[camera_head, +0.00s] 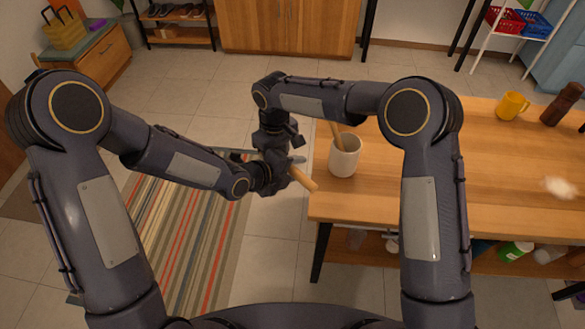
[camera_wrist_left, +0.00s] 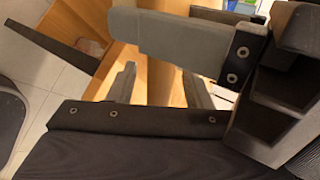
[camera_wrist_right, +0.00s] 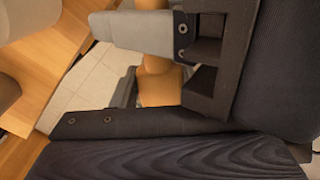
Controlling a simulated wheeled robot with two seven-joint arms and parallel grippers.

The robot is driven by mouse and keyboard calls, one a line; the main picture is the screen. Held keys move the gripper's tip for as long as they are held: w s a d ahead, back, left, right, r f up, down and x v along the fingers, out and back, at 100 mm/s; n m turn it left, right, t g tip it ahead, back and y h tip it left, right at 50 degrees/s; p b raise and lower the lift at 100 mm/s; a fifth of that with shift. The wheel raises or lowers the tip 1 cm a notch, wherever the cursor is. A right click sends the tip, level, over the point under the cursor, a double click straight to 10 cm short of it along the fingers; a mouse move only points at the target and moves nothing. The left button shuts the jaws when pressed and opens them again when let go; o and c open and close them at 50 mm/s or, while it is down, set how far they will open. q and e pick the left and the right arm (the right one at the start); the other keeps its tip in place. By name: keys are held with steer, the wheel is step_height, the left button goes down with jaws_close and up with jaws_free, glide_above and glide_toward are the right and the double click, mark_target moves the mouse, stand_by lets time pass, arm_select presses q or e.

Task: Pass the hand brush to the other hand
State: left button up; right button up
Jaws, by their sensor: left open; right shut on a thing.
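The hand brush shows as a tan wooden handle (camera_head: 303,180) sticking out to the lower right from my two grippers, just left of the table's corner. My right gripper (camera_head: 277,150) reaches down from above and is shut on the brush; the wooden handle (camera_wrist_right: 160,80) lies between its fingers in the right wrist view. My left gripper (camera_head: 283,174) is open close beside it. In the left wrist view a tan length, apparently the handle (camera_wrist_left: 160,85), lies between the left fingers, near dark parts of the right gripper. The bristle end is hidden behind the grippers.
A wooden table (camera_head: 460,205) stands at the right. A white cup (camera_head: 344,158) with a wooden-handled thing in it stands near its left edge, close to the grippers. A yellow mug (camera_head: 512,106) and a brown bottle (camera_head: 562,104) are farther back. A striped rug (camera_head: 185,240) covers the floor.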

arm_select(q)
steer(key=shift+c, duration=0.5)
jaws_close()
arm_select(e)
steer(key=o, duration=1.1)
steer(key=shift+r, duration=0.1)
